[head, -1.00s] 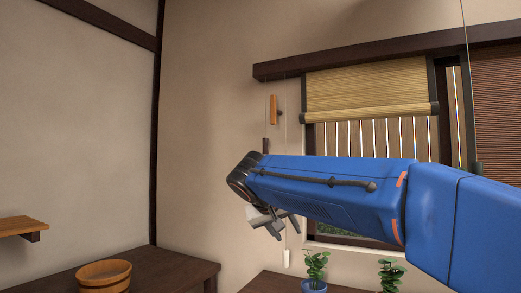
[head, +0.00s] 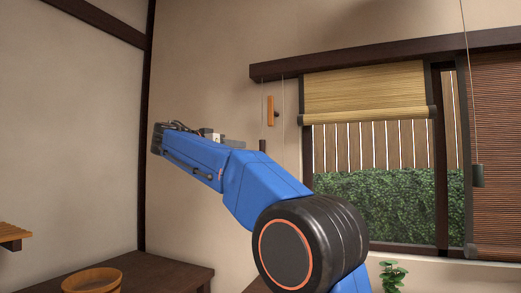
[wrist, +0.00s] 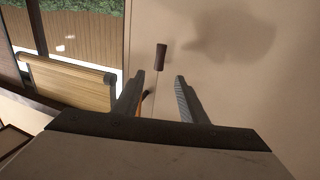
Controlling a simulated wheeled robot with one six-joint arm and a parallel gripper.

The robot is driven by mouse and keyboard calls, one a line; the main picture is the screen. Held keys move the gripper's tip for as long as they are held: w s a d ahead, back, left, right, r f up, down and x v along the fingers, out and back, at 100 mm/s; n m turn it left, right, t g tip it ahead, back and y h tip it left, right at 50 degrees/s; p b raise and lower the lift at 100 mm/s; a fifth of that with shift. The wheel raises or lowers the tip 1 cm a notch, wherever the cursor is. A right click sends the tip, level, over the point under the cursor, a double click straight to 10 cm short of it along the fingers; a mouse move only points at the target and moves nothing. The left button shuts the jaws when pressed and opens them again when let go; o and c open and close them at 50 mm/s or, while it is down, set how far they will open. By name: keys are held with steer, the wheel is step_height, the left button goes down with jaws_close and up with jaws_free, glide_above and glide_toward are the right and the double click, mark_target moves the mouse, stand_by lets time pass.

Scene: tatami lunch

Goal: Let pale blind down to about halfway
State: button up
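The pale blind (head: 365,93) is rolled down over the upper part of the left window, its bottom bar well above the sill. It also shows in the wrist view (wrist: 70,85), at the left. Thin cords hang left of it. One ends in a dark pull (head: 262,146), which in the wrist view (wrist: 161,57) appears between and beyond my fingertips. The other cord's lower part is hidden behind my arm. My gripper (wrist: 159,75) is open and empty, apart from the pull. It is partly visible in the head view (head: 225,141).
A wooden cleat (head: 270,107) is on the wall beside the cords. A dark red-brown blind (head: 508,150) covers the right window, its cord ending in a dark weight (head: 478,175). A wooden tub (head: 92,281) and a plant (head: 392,277) stand below.

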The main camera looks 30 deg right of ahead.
mark_target(260, 148)
steer(key=x, duration=1.7)
steer(key=shift+c, duration=0.5)
steer(key=shift+f, duration=0.1)
jaws_close()
